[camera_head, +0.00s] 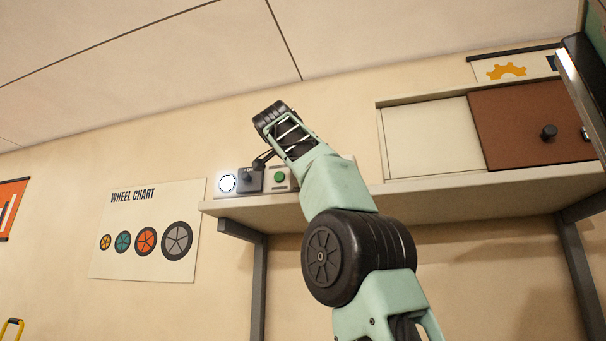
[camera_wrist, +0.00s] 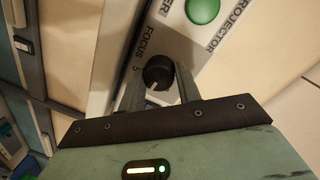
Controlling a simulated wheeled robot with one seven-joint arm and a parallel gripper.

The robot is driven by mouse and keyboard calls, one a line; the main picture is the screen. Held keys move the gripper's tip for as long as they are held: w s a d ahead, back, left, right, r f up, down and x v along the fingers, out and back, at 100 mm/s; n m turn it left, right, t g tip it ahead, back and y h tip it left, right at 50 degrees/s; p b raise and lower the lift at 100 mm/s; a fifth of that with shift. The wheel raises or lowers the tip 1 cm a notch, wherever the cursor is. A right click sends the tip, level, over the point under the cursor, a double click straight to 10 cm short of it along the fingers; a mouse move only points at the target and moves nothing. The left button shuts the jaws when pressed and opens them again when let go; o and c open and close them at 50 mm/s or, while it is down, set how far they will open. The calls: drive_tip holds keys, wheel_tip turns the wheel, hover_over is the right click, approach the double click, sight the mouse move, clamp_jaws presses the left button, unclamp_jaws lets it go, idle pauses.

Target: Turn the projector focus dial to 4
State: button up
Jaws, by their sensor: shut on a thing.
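The projector (camera_head: 281,186) sits on the wall shelf, with a bright round lens (camera_head: 227,183) at its left end. Its focus dial (camera_wrist: 158,71) is a dark round knob with a short white pointer line. In the wrist view the pointer points down toward my gripper's palm. The word FOCUS is printed beside the dial, and a small mark like a 5 is near it. My gripper (camera_wrist: 159,76) is shut on the dial, one finger on each side. In the head view my gripper (camera_head: 262,160) reaches the projector's front. Other scale numbers are not readable.
A green button (camera_wrist: 202,11) is on the projector beside the dial; it also shows in the head view (camera_head: 280,178). The shelf (camera_head: 440,200) runs right to a cabinet with a brown sliding door (camera_head: 530,120). A wheel chart (camera_head: 150,230) hangs lower left.

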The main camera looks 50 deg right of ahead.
drive_tip(key=shift+m, duration=0.5)
drive_tip(key=o, duration=1)
drive_tip(key=shift+c, duration=0.2)
drive_tip(key=b+v, duration=0.1)
drive_tip(key=v, duration=1.6)
drive_tip(key=shift+a+b, duration=0.2)
drive_tip(key=shift+b, duration=0.2)
drive_tip(key=shift+s+f, duration=0.1)
